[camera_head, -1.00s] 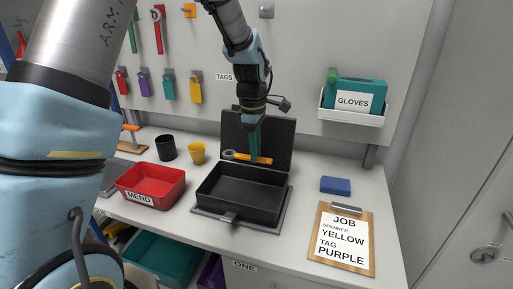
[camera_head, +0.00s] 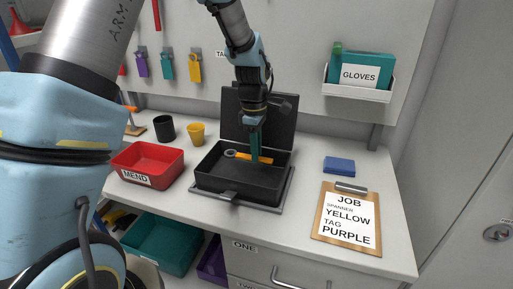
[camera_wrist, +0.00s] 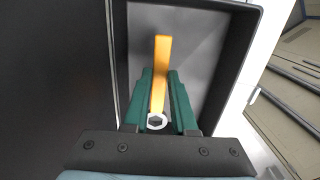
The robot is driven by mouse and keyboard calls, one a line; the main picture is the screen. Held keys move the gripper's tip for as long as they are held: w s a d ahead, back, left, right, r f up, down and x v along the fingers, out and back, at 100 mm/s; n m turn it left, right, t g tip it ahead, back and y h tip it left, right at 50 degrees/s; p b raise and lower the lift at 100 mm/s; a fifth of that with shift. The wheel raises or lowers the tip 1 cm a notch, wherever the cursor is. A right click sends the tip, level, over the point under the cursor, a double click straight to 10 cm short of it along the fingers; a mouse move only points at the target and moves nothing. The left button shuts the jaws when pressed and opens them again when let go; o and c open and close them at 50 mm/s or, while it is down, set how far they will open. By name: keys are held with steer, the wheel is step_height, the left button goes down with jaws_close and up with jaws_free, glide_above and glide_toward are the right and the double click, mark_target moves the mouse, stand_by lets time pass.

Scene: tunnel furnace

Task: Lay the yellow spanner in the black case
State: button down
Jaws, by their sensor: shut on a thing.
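The yellow spanner (camera_head: 249,157) has a grey ring end and a yellow handle. My gripper (camera_head: 254,160) is shut on it, with the green fingers on either side of the handle. The spanner is held over the open black case (camera_head: 238,196), seemingly within its walls; I cannot tell whether it touches the floor of the case. In the wrist view the spanner (camera_wrist: 160,70) points away between the fingers (camera_wrist: 160,95), with the case (camera_wrist: 190,28) around it. The case lid stands up behind.
A red MEND tray (camera_head: 148,178) is left of the case, with a black cup (camera_head: 164,128) and a yellow cup (camera_head: 196,134) behind. A blue block (camera_head: 339,166) and a JOB clipboard (camera_head: 347,216) are on the right. Coloured tags (camera_head: 167,66) hang on the back panel.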

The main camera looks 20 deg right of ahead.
steer(key=shift+f+b, duration=1.3)
steer(key=shift+f, duration=1.2)
steer(key=shift+c, duration=0.8)
jaws_free()
steer(key=shift+r+p, duration=3.65)
steer(key=shift+r, duration=0.9)
